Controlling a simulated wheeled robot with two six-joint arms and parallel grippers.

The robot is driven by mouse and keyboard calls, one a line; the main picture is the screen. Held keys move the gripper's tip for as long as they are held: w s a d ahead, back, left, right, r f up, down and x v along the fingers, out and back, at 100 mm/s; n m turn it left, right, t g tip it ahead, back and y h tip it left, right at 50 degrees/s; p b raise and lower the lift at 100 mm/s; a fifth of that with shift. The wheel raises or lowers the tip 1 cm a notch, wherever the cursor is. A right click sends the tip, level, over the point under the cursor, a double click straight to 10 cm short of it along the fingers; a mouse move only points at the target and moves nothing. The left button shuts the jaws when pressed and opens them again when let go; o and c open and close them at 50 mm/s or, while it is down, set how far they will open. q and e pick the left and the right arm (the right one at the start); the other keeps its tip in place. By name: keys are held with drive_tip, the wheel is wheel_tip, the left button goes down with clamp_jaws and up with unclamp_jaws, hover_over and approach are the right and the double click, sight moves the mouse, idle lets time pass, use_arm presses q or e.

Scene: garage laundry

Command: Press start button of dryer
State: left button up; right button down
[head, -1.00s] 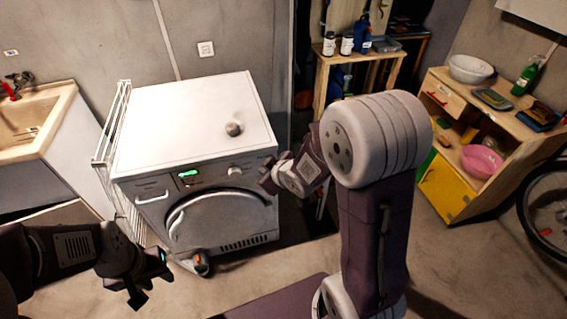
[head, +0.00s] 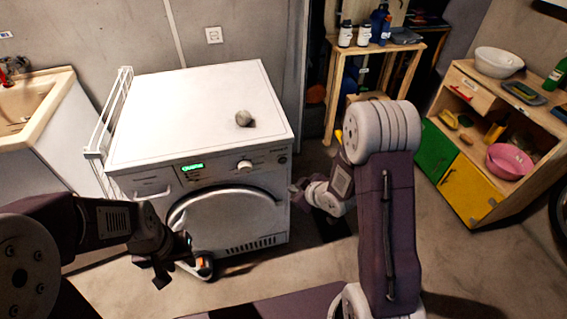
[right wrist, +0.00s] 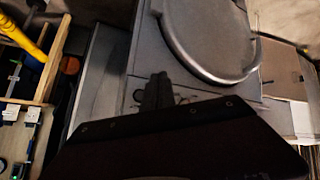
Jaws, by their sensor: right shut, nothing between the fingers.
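The white dryer (head: 130,140) stands against the wall, with a lit green display (head: 192,167), a round knob (head: 244,166) and a small round button (head: 282,159) at the right end of its front panel. Its round door (head: 228,215) is closed and also shows in the right wrist view (right wrist: 205,40). My right gripper (head: 297,194) is shut and empty, beside the dryer's right front edge and below panel height; its dark fingers also show in the right wrist view (right wrist: 157,88). My left gripper (head: 176,272) looks open, low in front of the dryer's left part.
A grey lump (head: 244,118) lies on the dryer top. A drying rack (head: 107,130) and sink (head: 30,110) are left; a wooden shelf (head: 375,48) and cabinet (head: 470,190) are right.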

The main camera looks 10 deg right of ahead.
sight(283, 161)
drive_tip(key=w+p, duration=0.2)
drive_tip(key=w, duration=0.6)
drive_tip(key=shift+w+a, duration=0.2)
drive_tip(key=shift+w, duration=0.15)
idle(1.7)
drive_tip(key=shift+w+p, duration=0.4)
drive_tip(key=shift+w, duration=0.4)
idle(0.4)
drive_tip(key=shift+s, duration=0.85)
drive_tip(key=shift+s, duration=0.1)
